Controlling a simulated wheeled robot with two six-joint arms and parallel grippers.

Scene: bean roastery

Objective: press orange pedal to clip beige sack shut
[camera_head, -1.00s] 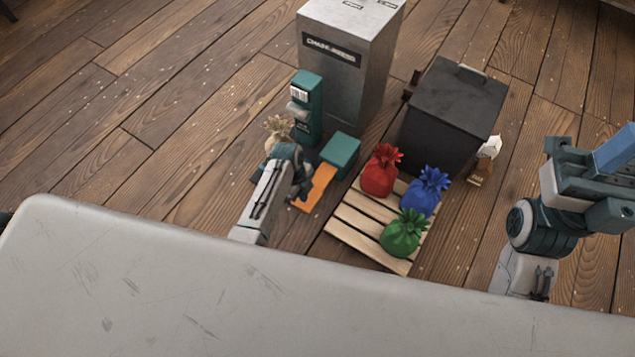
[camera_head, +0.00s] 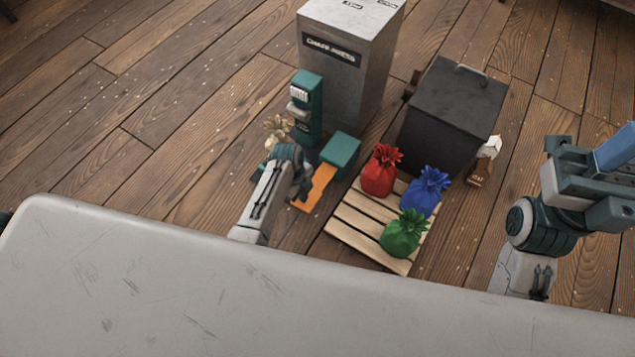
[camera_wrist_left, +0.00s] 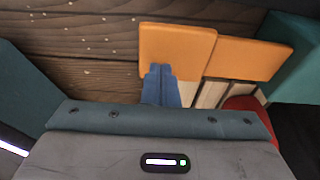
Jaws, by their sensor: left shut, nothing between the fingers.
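The orange pedal (camera_head: 318,188) sticks out at floor level from a low teal block (camera_head: 341,150). In the left wrist view the pedal (camera_wrist_left: 177,50) shows as two orange plates. My left gripper (camera_head: 303,192) is shut and empty, pointing down at the pedal. Its blue fingertips (camera_wrist_left: 160,72) overlap the near edge of the pedal's left plate; I cannot tell how firmly they touch. The beige sack (camera_head: 277,128) stands at the teal post (camera_head: 307,105), its top ruffled and its lower part hidden by my left wrist. My right gripper (camera_head: 615,150) is cut off at the right edge.
A wooden pallet (camera_head: 352,221) right of the pedal holds a red sack (camera_head: 378,175), a blue sack (camera_head: 427,190) and a green sack (camera_head: 403,235). Behind stand a grey cabinet (camera_head: 350,70) and a black bin (camera_head: 450,115). The floor at left is clear.

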